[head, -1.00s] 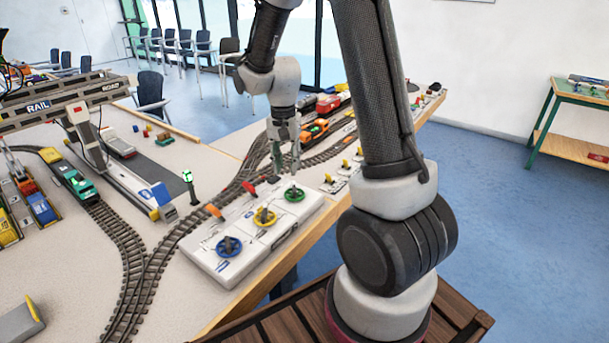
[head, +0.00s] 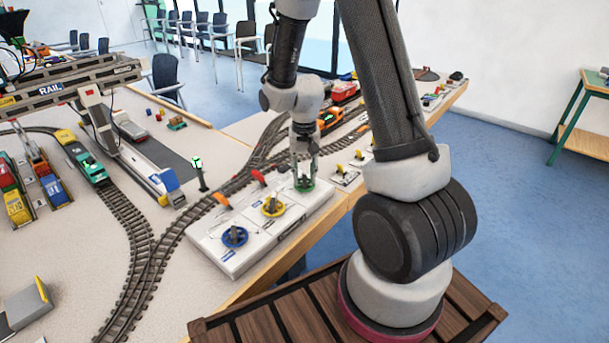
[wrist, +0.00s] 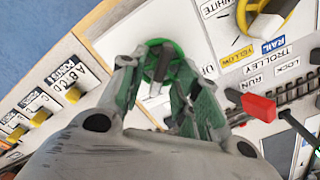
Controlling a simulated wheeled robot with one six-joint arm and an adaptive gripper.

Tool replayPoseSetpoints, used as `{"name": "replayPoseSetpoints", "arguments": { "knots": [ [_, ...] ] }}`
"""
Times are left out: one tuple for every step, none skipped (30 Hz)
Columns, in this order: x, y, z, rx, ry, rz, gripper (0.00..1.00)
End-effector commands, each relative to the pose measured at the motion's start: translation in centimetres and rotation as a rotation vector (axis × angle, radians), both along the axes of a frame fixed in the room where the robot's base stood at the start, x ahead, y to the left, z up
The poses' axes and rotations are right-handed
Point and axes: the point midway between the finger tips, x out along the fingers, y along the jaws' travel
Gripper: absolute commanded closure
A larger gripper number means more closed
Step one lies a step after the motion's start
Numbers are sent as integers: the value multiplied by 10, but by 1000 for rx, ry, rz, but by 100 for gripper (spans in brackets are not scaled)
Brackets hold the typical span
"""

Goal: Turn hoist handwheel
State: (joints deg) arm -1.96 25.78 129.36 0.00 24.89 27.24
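The white control box (head: 222,246) on the table carries three handwheels. The blue handwheel (head: 235,237) is at the near end, the yellow handwheel (head: 273,207) in the middle, and the green handwheel (head: 304,185) at the far end. My gripper (head: 304,172) points down over the green handwheel. No hoist label is readable.
An orange lever (head: 222,199) and a red lever (head: 259,178) stand along the box's back edge. The red lever also shows in the wrist view (wrist: 258,106), close to my right finger. Yellow switches (head: 340,169) sit beyond the box. Tracks (head: 150,250) run behind it.

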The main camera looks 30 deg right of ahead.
Motion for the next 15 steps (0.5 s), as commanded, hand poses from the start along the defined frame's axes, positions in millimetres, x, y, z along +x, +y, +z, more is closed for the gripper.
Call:
{"name": "replayPoseSetpoints", "arguments": {
  "knots": [
    [0,0,-5,0,1,0,68],
    [0,0,-7,0,1,0,68],
    [0,0,-9,0,1,0,68],
    [0,0,-10,0,1,0,68],
    [0,0,-10,0,0,0,68],
    [0,0,-11,0,-1,0,68],
    [0,0,-11,0,-1,0,68],
    [0,0,-11,0,-1,0,68],
    [0,0,-11,0,-1,-1,68],
    [0,0,-11,0,-1,-1,68],
    [0,0,-11,0,-1,-1,68],
    [0,0,-11,0,-1,-1,72],
    [0,0,-11,0,-1,-1,77],
    [0,0,-11,0,-1,-1,82],
    [0,0,-10,0,-1,-1,90]
  ]
}}
